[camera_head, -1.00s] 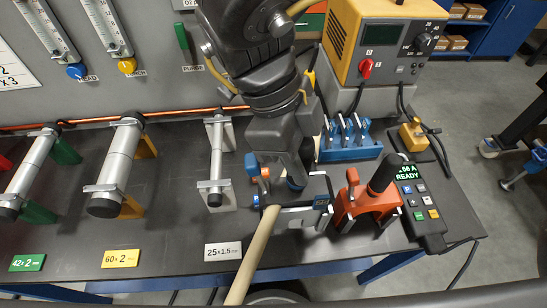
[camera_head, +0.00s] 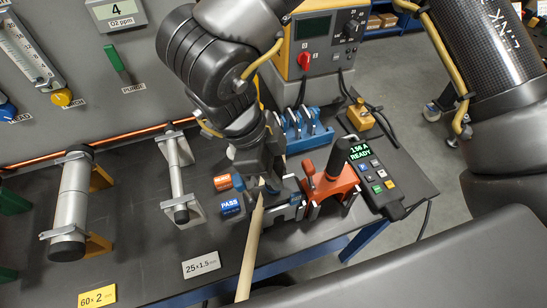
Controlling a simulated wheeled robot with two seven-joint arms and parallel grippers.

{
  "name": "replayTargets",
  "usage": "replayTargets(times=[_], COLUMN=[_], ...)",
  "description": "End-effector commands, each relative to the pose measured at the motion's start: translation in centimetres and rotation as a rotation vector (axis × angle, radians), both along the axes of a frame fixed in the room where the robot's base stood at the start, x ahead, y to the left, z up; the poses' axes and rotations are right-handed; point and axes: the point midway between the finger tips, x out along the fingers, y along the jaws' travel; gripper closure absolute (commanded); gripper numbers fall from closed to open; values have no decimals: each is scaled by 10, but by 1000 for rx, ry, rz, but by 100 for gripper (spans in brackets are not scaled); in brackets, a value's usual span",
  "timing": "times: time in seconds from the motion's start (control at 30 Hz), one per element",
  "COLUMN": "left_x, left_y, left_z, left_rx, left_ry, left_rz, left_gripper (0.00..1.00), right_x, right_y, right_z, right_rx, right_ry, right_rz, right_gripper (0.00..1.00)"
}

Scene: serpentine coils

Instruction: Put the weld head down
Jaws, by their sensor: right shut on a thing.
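My right gripper (camera_head: 266,168) points down at the bench, right of the thin grey tube. The handle is hidden by the gripper. The weld head is low over the dark bench (camera_head: 140,250); I cannot tell whether it touches. A similar orange-red head (camera_head: 328,186) with a black handle stands upright just to its right. My left gripper is not in view.
A beige rod (camera_head: 251,250) crosses in front of the weld head. Small orange and blue PASS blocks (camera_head: 231,206) lie to its left. A blue rack (camera_head: 305,135) is behind, a READY pendant (camera_head: 378,180) at right.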

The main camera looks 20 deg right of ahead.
Motion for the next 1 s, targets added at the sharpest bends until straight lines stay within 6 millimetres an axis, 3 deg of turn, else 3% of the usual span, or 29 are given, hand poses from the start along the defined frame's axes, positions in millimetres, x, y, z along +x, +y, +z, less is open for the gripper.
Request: replayTargets(times=[0.43, 0.47, 0.6, 1.0], left_x=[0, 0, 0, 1], left_y=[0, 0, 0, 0], left_z=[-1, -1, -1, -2], left_rx=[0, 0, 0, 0], left_ry=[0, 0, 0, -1], left_rz=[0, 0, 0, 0], left_gripper=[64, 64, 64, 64], right_x=[0, 0, 0, 2], right_y=[0, 0, 0, 3], right_z=[-6, -6, -5, 2], right_rx=[0, 1, 1, 2], right_ry=[-2, -1, -1, -4], right_rz=[-1, -1, -1, -1], right_gripper=[100, 65, 47, 47])
